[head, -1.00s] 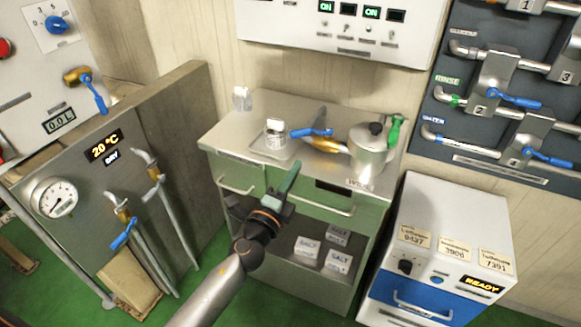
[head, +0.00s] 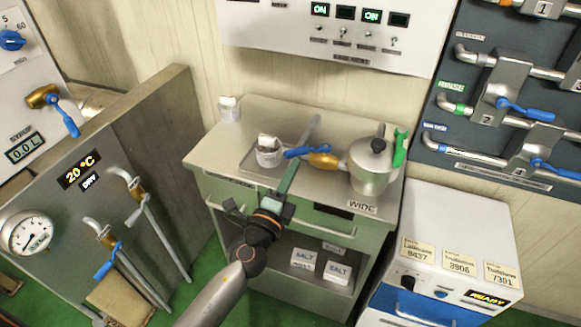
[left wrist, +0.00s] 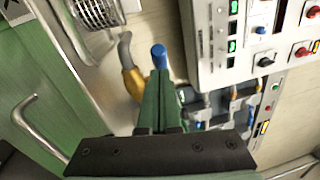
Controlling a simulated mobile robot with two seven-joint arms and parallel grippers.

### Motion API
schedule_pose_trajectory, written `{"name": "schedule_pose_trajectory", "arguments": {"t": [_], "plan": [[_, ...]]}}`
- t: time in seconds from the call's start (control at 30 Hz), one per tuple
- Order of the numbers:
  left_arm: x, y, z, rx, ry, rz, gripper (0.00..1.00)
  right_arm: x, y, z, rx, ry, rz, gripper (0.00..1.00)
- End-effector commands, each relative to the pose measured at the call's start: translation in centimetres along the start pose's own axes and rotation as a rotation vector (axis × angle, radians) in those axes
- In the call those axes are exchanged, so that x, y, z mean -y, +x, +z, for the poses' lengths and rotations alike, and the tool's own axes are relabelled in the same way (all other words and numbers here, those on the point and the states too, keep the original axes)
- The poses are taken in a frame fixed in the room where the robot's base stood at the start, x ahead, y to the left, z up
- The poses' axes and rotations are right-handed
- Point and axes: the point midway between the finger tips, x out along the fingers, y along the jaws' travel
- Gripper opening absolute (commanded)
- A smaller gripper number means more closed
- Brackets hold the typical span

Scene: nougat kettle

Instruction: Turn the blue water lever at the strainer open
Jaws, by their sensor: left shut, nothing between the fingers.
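A blue lever (head: 305,152) sits on a brass valve (head: 325,161) beside a steel pot-like vessel (head: 372,172) on the cabinet top. The vessel also has a green lever (head: 401,147). My left gripper (head: 289,176) is shut and empty, just in front of and below the blue lever in the head view. In the left wrist view the shut green fingers (left wrist: 155,98) point at the lever's blue end (left wrist: 160,56), with the brass valve (left wrist: 133,82) to their left. I cannot tell whether they touch. My right gripper is not in view.
A white tub (head: 269,155) stands on a tray left of the lever. The green cabinet's drawer handle (head: 318,229) sticks out below. A pipe panel (head: 462,160) with more blue levers is at the right. A white machine (head: 445,225) stands below it.

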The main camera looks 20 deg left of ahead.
Motion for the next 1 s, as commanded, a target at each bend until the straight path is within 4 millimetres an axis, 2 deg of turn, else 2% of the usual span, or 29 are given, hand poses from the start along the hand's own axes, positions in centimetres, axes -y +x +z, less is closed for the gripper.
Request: {"name": "schedule_pose_trajectory", "arguments": {"t": [0.6, 1.0], "plan": [[0.15, -0.17, -0.17, -0.001, 0.001, 0.0, 0.0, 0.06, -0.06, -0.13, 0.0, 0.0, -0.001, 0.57], [0.02, 0.16, 0.51, -0.062, -0.006, -0.01, 0.0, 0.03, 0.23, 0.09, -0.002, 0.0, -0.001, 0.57]]}}
